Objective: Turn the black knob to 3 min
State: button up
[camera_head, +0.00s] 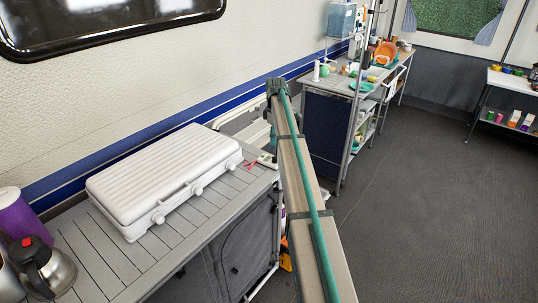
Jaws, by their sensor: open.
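I cannot make out a black knob with minute marks in the head view. A closed white ribbed case (160,178) lies on the grey slatted counter (110,262). It has a handle and several small round light-coloured parts along its front edge. None of these looks like a black knob. No gripper jaws can be made out in this view.
A kettle (48,268) and purple container (18,215) stand at the left. A cluttered shelf unit (328,125) stands farther back. The right-hand floor (430,210) is clear.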

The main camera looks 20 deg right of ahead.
aim_at(275, 157)
jog(key=shift+w+f+p, duration=0.1)
jog(key=shift+f+p, duration=1.25)
jog(key=shift+f, duration=3.85)
grip_shut()
